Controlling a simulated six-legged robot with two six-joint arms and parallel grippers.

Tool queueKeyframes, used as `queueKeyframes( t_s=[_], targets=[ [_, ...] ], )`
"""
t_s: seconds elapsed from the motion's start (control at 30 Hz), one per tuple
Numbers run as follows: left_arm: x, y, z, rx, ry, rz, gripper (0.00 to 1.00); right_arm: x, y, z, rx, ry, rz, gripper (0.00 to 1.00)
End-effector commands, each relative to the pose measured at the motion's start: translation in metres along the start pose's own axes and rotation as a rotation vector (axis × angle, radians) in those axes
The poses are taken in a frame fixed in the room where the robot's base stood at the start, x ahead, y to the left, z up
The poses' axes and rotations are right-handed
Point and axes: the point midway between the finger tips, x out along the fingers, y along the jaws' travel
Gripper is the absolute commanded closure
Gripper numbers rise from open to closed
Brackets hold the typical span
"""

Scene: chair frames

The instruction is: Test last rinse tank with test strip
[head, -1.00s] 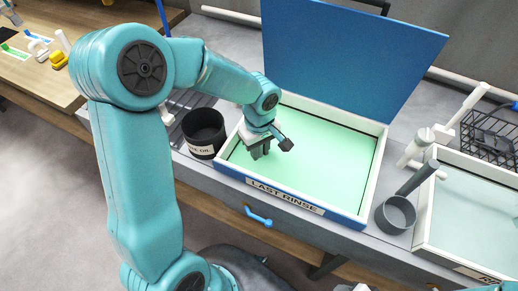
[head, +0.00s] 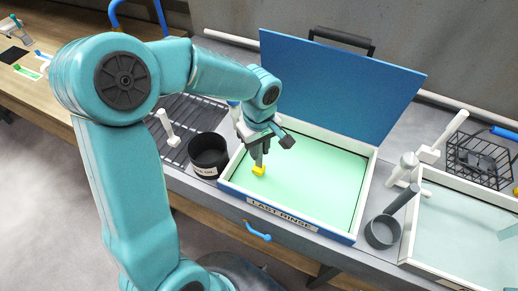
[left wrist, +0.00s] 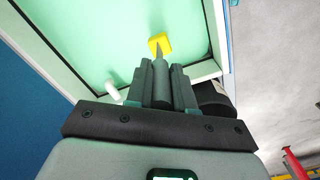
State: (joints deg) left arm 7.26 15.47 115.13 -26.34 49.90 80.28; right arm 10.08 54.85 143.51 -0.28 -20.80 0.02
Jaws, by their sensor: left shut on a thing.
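The last rinse tank (head: 285,215) is a white-rimmed box with a blue front labelled LAST RINSE, its blue lid (head: 335,85) up and pale green liquid (head: 315,185) inside. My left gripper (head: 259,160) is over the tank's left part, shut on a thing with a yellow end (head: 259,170). In the left wrist view the yellow end (left wrist: 160,43) shows past the fingers (left wrist: 161,72), against the green. Most of the held thing is hidden by the fingers. I cannot tell whether it is a test strip or touches the liquid. My right gripper is out of view.
A black pot (head: 208,158) with a partly readable OIL label stands left of the tank. A white-handled thing (head: 166,125) is on the dark rack behind it. A grey pot (head: 382,232) and another tank (head: 465,222) stand on the right.

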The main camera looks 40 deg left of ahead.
Motion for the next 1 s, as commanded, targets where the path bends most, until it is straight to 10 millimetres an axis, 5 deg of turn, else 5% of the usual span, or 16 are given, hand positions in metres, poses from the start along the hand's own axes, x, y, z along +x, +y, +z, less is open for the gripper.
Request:
queueKeyframes(
  t_s=[0.6,1.0],
  targets=[
    [-0.072,0.0,0.0,0.0,0.001,0.001,1.0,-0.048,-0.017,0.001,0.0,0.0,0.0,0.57],
    [-0.079,0.0,0.0,0.0,0.0,0.0,1.0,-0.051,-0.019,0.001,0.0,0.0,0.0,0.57]
  ],
)
